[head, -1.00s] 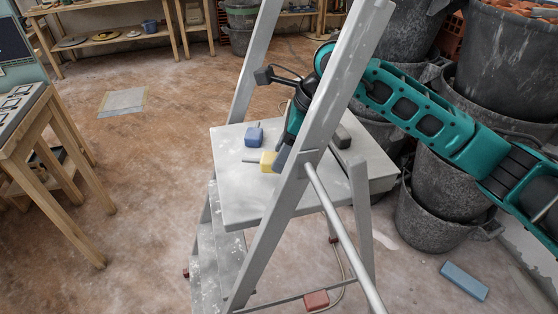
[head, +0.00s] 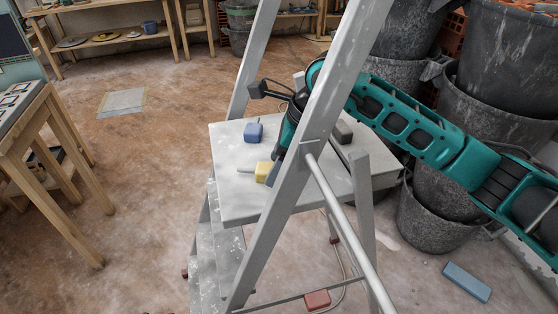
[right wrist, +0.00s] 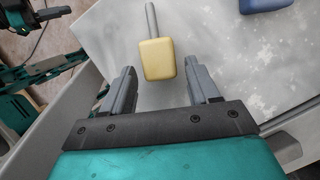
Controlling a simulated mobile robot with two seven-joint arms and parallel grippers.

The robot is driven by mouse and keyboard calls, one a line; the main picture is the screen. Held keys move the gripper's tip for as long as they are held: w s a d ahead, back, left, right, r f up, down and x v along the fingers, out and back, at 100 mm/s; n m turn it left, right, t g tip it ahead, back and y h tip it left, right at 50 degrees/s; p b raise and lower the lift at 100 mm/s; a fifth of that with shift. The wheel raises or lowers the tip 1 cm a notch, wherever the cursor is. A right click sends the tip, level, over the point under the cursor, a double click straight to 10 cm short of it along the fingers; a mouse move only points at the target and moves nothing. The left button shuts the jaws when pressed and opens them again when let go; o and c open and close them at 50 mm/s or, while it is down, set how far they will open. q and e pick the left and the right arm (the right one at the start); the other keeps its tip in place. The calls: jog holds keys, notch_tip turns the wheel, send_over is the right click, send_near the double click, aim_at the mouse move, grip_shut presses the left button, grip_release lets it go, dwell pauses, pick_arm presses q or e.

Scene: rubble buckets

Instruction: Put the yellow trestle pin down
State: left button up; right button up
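The yellow trestle pin (head: 264,172), a yellow block with a grey rod, lies on the grey top platform (head: 233,190) of the stepladder. In the right wrist view the pin (right wrist: 157,59) lies just ahead of and between the fingertips, rod pointing up the picture. My right gripper (right wrist: 160,68) is open, with a gap between each finger and the block. In the head view the right gripper (head: 274,172) is partly hidden by the ladder rail. My left gripper (right wrist: 50,40) shows at the top left of the right wrist view, its fingers apart and empty.
A blue pin (head: 253,132) stands behind the yellow one on the platform. A dark grey block (head: 343,133) lies beyond the ladder rail (head: 325,100), which crosses in front of my right arm. Black buckets (head: 433,205) are stacked at the right. The platform's left part is clear.

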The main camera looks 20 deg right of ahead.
jog(key=shift+o, duration=0.3)
jog(key=shift+r, duration=0.2)
jog(key=v, duration=0.7)
jog(key=shift+r+p, duration=0.15)
jog(key=shift+p, duration=0.2)
jog(key=shift+d, duration=0.1)
